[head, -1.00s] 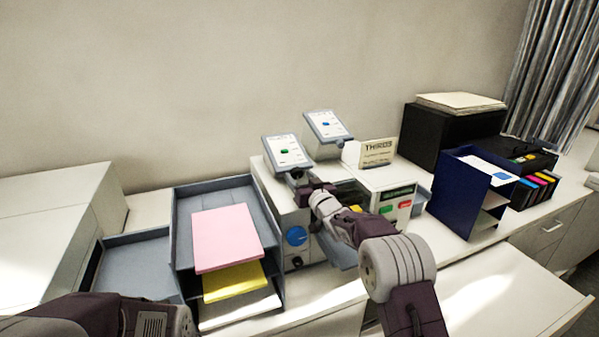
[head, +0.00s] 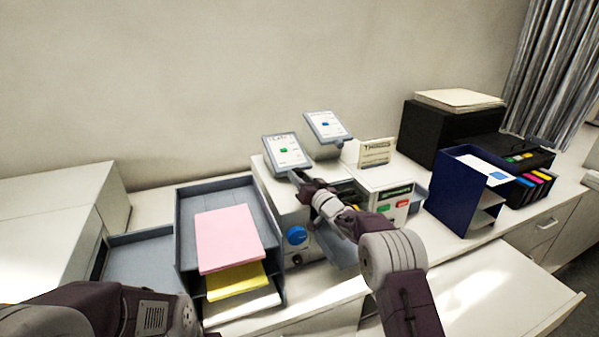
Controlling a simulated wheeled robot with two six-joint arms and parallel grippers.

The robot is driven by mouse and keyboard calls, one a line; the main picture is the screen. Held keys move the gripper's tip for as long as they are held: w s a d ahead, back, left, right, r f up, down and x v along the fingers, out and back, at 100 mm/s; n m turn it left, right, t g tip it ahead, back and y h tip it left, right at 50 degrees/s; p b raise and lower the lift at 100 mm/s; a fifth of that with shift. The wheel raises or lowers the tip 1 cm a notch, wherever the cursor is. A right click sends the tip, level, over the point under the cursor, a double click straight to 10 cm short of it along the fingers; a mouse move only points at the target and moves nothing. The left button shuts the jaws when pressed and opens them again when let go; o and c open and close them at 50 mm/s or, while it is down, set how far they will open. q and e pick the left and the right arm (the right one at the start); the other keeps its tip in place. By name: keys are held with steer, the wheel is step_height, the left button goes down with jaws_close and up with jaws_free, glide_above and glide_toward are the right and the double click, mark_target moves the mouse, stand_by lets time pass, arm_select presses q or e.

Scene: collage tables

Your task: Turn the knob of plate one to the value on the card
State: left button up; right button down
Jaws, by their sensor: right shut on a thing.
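Two tilted plates stand on the white machine. The near left plate (head: 287,151) has a green square, and the far right plate (head: 327,126) has a blue one. I cannot read their numbers. A small dark knob (head: 340,144) shows at the far plate's lower edge. My right gripper (head: 298,177) is at the near plate's lower edge, shut on the knob there, which it hides. A cream card (head: 377,152) stands upright behind the machine's right part; its lettering is too blurred to read surely. My left gripper is out of view; only its arm shows at lower left.
A grey tray stack (head: 183,240) with pink and yellow paper is to the left. A navy file holder (head: 451,205) and a black printer (head: 425,135) are to the right.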

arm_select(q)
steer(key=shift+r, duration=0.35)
arm_select(e)
steer(key=shift+m+y, duration=0.3)
steer(key=shift+r, duration=0.1)
steer(key=c, duration=0.9)
jaws_free()
steer(key=shift+d, duration=0.1)
steer(key=b+v, duration=0.4)
steer(key=v, duration=0.4)
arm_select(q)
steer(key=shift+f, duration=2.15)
arm_select(e)
steer(key=shift+s+d, duration=0.2)
steer(key=shift+s, duration=0.3)
